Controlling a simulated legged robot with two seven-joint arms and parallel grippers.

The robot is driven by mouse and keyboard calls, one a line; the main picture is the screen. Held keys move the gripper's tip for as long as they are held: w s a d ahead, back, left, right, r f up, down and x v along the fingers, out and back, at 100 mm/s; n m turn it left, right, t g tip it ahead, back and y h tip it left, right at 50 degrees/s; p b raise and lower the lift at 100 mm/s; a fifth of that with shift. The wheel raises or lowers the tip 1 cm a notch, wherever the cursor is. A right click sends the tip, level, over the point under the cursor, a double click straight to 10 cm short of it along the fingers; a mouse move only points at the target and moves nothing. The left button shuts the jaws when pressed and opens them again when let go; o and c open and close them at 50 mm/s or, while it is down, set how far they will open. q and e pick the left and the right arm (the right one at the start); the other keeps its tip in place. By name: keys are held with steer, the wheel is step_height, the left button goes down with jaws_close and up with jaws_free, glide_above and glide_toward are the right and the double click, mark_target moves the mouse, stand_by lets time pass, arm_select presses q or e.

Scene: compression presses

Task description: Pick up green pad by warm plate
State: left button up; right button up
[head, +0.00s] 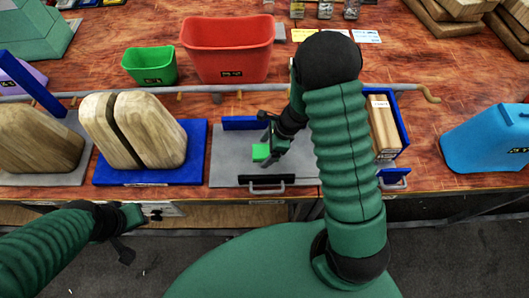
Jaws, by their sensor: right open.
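The green pad (260,152) is a small bright green block on the grey plate (228,170) in the middle of the bench, between a blue upright panel (241,123) and a black front bar with a handle (267,183). My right gripper (269,140) is open, just above and to the right of the pad. It overlaps the pad's right side in the picture; I cannot tell whether they touch. My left gripper (125,233) hangs at the lower left, in front of the bench edge, away from the pad; its jaw opening is unclear. No label marks a warm plate.
Wooden blocks (157,133) stand on a blue base (195,150) left of the grey plate. A blue tray (402,125) with wood pieces is to the right. A metal rail (190,88) runs behind. Red (228,60) and green (148,67) bins stand farther back.

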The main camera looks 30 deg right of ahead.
steer(key=shift+d, duration=0.3)
steer(key=shift+d+f, duration=0.15)
steer(key=shift+f, duration=0.1)
steer(key=shift+c, duration=0.8)
steer(key=shift+a, duration=0.3)
steer(key=c, duration=1)
arm_select(q)
steer(key=shift+d+f, duration=0.1)
steer(key=shift+d, duration=0.1)
arm_select(e)
steer(key=shift+d, duration=0.15)
steer(key=shift+c, duration=1.2)
